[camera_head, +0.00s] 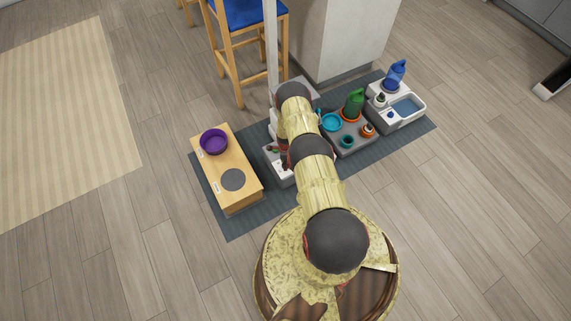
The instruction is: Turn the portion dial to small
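A light grey machine (283,179) stands on the dark mat behind my arm, and my arm hides much of it. Small dark and reddish details show on its front part, too small to make out. I cannot pick out a portion dial or its setting. My arm reaches away from my base, up the picture toward this machine. My gripper is hidden behind the arm links, so its fingers and any contact do not show.
A wooden stand (243,198) with a purple bowl (214,141) is left. Right are a grey tray (352,146) with teal cups and a green bottle (354,103), and a white basin unit (409,118) with a blue bottle (396,74). A chair (240,50) and a cabinet (345,40) stand behind.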

